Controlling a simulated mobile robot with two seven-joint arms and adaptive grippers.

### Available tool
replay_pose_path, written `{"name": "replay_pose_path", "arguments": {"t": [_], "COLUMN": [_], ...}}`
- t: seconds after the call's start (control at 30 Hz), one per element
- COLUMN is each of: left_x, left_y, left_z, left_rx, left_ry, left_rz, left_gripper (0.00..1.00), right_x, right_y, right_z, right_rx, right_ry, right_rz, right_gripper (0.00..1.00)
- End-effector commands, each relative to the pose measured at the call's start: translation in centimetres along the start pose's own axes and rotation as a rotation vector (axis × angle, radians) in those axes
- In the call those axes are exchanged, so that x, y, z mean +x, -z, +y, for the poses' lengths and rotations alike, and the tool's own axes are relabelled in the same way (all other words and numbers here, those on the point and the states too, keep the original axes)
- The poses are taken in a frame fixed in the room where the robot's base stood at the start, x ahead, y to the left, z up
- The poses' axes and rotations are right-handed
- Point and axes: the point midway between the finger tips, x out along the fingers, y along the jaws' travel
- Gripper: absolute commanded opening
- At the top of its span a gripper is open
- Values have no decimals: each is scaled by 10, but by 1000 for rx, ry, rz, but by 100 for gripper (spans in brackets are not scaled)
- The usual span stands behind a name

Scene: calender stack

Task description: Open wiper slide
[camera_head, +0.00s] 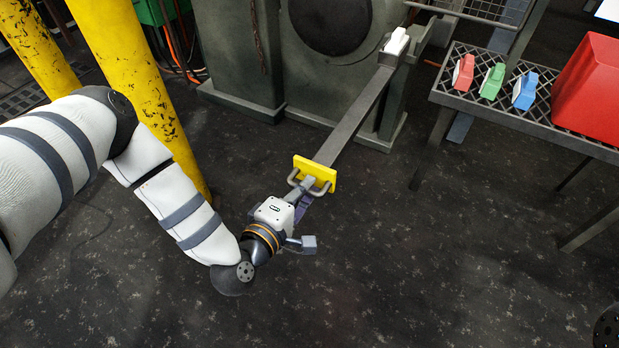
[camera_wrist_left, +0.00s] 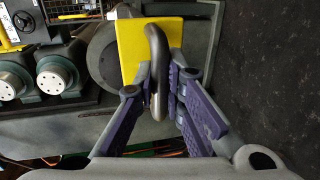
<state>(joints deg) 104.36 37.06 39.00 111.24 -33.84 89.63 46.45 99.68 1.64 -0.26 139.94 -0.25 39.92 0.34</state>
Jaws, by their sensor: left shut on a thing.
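The wiper slide (camera_head: 350,125) is a long grey bar drawn out from the machine, with a yellow end plate (camera_head: 327,172) and a metal loop handle (camera_head: 299,179). A white block (camera_head: 397,42) sits on the slide near the machine end. My left gripper (camera_head: 305,190) is at the handle in front of the plate. In the left wrist view the purple-padded fingers (camera_wrist_left: 160,95) are shut on the handle (camera_wrist_left: 158,60), with the yellow plate (camera_wrist_left: 130,50) just behind it.
A grated table (camera_head: 480,110) at the right holds red, green and blue blocks (camera_head: 492,80) and a red bin (camera_head: 590,95). Yellow posts (camera_head: 135,75) stand at the left, close behind my left arm. The dark floor in front of the slide is clear.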

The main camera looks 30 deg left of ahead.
Motion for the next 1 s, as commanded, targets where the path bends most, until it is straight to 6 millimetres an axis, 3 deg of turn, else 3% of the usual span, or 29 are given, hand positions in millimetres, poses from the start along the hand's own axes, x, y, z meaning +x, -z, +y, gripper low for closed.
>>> {"name": "replay_pose_path", "arguments": {"t": [0.43, 0.47, 0.53, 0.87, 1.0], "left_x": [-2, -2, -2, -6, -33], "left_y": [0, 0, 0, 0, 0], "left_z": [0, 0, 0, -1, -1], "left_rx": [-1, -1, -1, 0, -3], "left_ry": [-2, -2, -1, 0, 3], "left_rz": [-1, -1, -1, 0, 0], "left_gripper": [0, 15, 31, 31, 31], "right_x": [-1, -1, -1, -1, -1], "right_y": [0, 0, 0, 0, 0], "right_z": [0, 0, 0, 0, 0], "right_rx": [0, 0, 0, 0, 0], "right_ry": [0, 0, 0, 0, 0], "right_rz": [1, 1, 1, 1, 1], "right_gripper": [40, 40, 40, 40, 40]}}
